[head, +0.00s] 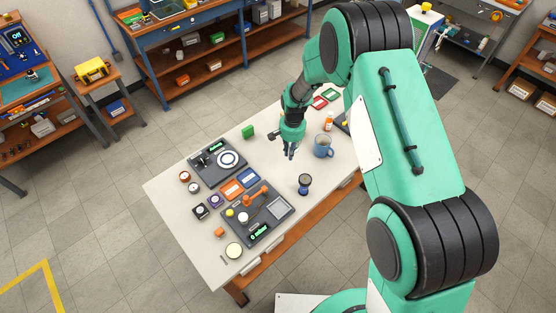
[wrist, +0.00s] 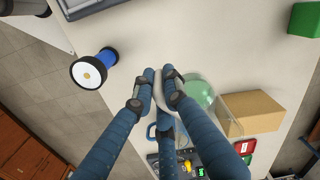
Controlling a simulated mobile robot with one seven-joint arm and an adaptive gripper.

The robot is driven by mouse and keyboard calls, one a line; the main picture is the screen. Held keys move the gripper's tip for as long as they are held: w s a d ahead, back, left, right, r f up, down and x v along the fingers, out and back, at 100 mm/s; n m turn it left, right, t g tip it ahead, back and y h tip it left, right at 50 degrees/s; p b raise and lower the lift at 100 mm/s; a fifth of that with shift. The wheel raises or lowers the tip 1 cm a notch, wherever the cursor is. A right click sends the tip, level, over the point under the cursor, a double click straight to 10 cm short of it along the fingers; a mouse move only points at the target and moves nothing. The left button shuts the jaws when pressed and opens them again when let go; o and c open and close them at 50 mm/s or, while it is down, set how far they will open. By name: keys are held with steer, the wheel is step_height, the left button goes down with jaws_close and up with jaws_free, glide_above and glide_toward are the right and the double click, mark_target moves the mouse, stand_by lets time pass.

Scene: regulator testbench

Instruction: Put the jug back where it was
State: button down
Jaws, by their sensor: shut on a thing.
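The jug shows in the wrist view as a pale green, see-through rounded body (wrist: 199,90) with a whitish curved edge, partly hidden by my fingers. My gripper (wrist: 162,78) is shut on a whitish part of it, with fingers on either side. In the head view my gripper (head: 290,153) points down over the table, left of the blue mug; I cannot make out the jug there. Whether the jug touches the table is unclear.
The blue mug (head: 323,146) stands close right of my gripper. A dark blue flashlight-like object (head: 304,184) stands in front. A cardboard box (wrist: 250,112) is beside the jug. A green block (head: 248,131) lies left. Test boards (head: 217,162) fill the table's left part.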

steer(key=s+f+b, duration=0.2)
steer(key=s, duration=0.4)
steer(key=s+f+n+b, duration=0.1)
steer(key=s+f+b, duration=0.1)
steer(key=s, duration=0.4)
steer(key=shift+s+a+n+b, duration=0.2)
steer(key=shift+s+n+b, duration=0.1)
steer(key=shift+s+b, duration=0.15)
steer(key=w+a, duration=0.2)
steer(key=w, duration=0.5)
steer(key=w+a+f+p, duration=0.1)
steer(key=w+a, duration=0.2)
steer(key=w, duration=0.4)
steer(key=shift+w+f, duration=0.15)
steer(key=shift+w, duration=0.05)
steer(key=shift+w, duration=0.1)
steer(key=shift+w+a+f+p, duration=0.15)
steer(key=shift+f+p, duration=0.1)
steer(key=shift+f, duration=0.65)
steer(key=shift+w+d+f+p, duration=0.1)
steer(key=shift+w+f+p, duration=0.1)
steer(key=shift+f, duration=0.7)
steer(key=shift+f, duration=0.15)
